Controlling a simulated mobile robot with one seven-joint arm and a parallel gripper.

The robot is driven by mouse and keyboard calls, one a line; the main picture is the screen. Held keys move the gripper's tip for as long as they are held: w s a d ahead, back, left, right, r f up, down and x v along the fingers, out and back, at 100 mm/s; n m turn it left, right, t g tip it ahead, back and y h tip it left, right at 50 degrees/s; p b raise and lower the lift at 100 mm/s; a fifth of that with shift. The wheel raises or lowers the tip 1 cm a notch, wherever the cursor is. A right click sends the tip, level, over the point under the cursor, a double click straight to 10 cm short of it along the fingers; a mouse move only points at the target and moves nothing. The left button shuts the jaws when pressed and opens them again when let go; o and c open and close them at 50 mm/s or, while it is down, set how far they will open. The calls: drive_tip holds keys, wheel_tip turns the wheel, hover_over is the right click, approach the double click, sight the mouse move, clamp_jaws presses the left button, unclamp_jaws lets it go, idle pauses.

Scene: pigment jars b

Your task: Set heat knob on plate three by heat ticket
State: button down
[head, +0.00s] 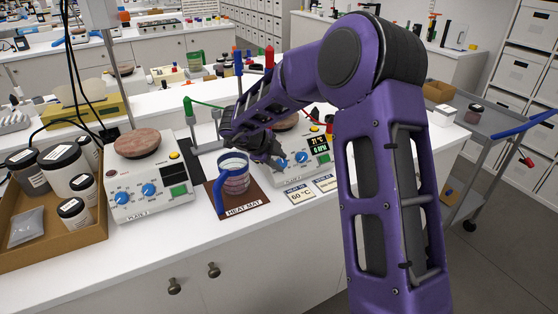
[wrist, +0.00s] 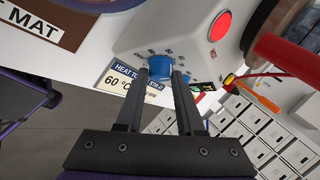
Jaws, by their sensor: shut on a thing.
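A blue-handled glass jug (head: 235,178) stands on the brown heat mat (head: 245,208) just left. Another hot plate (head: 150,190) and a box of jars (head: 12,258) are farther left. A second card (head: 325,183) lies beside the ticket.

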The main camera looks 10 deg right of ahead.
drive_tip(key=c, duration=0.5)
unclamp_jaws()
drive_tip(key=shift+w, duration=0.1)
drive_tip(key=shift+a, duration=0.1)
drive_tip(key=v, duration=1.7)
drive_tip(key=shift+a+r, duration=0.1)
drive_tip(key=shift+r, duration=0.05)
